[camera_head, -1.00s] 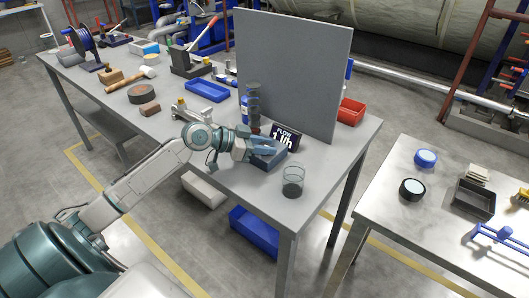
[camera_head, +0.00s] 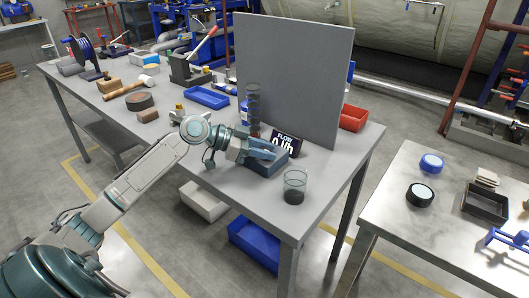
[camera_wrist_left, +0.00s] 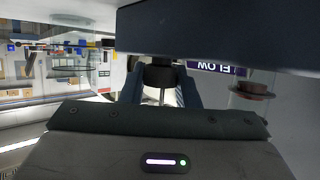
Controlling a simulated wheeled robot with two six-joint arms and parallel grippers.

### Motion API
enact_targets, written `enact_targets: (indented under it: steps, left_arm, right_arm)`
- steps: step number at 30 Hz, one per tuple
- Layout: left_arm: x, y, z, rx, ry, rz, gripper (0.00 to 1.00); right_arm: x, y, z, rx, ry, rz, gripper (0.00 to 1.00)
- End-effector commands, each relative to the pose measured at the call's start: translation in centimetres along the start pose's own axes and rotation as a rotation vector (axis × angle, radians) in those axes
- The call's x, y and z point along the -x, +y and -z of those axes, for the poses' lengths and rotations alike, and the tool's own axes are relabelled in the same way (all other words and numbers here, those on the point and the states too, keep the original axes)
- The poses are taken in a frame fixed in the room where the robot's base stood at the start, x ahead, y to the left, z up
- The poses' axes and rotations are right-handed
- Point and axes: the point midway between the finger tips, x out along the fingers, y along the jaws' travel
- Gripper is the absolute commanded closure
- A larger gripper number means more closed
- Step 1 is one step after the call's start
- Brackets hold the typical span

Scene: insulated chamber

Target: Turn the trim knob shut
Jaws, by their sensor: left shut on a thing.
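My left gripper (camera_head: 262,152) reaches in from the left over the grey-blue block (camera_head: 268,168) near the front of the bench. In the left wrist view, its two fingers (camera_wrist_left: 160,92) are closed on either side of a small dark knob (camera_wrist_left: 159,76) under the block's dark body (camera_wrist_left: 220,30). The knob is hidden by the gripper in the head view. A small dark display (camera_head: 286,143) behind the block is headed FLOW and seems to read 0 l/h. A clear ringed tube (camera_head: 253,105) stands behind the gripper. My right gripper is out of view.
A clear beaker (camera_head: 295,186) with dark contents stands close right of the block, near the bench corner. A tall grey panel (camera_head: 295,75) rises behind the display. A blue tray (camera_head: 206,97) and a red bin (camera_head: 353,118) lie farther off.

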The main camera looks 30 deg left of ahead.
Motion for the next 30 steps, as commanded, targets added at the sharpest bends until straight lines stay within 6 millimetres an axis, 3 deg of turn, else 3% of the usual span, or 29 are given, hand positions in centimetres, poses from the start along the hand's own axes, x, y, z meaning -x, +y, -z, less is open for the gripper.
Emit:
enact_targets:
  steps: [13,14,17,30]
  left_arm:
    - [0.03,-0.02,0.07,-0.003,0.0,-0.003,0.95]
    - [0.03,-0.02,0.07,-0.003,0.0,-0.003,0.7]
    - [0.02,-0.02,0.07,-0.003,0.0,-0.003,0.5]
    - [0.59,-0.02,-0.13,-0.003,-0.002,-0.003,0.5]
  right_arm:
    - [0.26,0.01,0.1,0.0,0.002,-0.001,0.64]
    - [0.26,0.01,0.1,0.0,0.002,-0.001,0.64]
    - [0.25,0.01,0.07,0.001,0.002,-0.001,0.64]
    - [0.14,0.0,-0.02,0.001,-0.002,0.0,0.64]
